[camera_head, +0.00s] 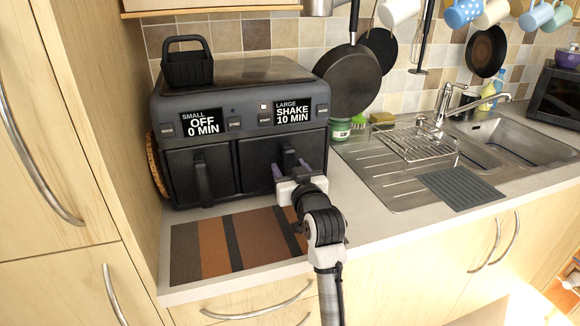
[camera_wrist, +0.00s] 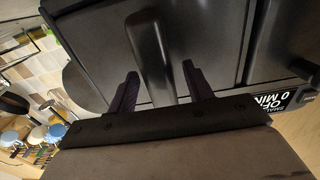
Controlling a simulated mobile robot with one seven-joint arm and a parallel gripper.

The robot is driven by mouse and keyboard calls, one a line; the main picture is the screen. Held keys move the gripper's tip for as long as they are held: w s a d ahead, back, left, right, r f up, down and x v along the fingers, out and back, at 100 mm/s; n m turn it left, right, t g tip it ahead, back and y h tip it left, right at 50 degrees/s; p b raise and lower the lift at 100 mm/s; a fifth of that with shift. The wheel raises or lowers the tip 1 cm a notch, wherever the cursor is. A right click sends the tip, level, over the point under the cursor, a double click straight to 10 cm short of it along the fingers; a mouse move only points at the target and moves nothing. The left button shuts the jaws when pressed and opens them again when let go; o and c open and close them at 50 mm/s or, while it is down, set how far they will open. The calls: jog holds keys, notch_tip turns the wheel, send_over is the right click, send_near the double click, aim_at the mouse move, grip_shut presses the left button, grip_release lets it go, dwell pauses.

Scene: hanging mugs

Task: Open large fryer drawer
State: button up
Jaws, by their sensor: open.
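The air fryer (camera_head: 235,85) is a dark two-drawer unit at the back of the counter. Its right display reads "LARGE SHAKE 10 MIN", and the large drawer (camera_head: 257,172) below it is closed. The small drawer (camera_head: 183,171) on the left is also closed. My gripper (camera_head: 294,164) is open in front of the large drawer. In the wrist view my gripper's fingers (camera_wrist: 160,85) stand on either side of the large drawer's handle (camera_wrist: 150,55), apart from it. In the head view that handle is mostly hidden by my gripper.
A striped mat (camera_head: 222,258) lies on the counter in front of the fryer. A small black basket (camera_head: 187,68) sits on top of the fryer. A sink (camera_head: 495,140) with a wire rack (camera_head: 417,145) is to the right. Pans and mugs hang along the wall.

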jog(key=shift+c, duration=0.3)
grip_shut()
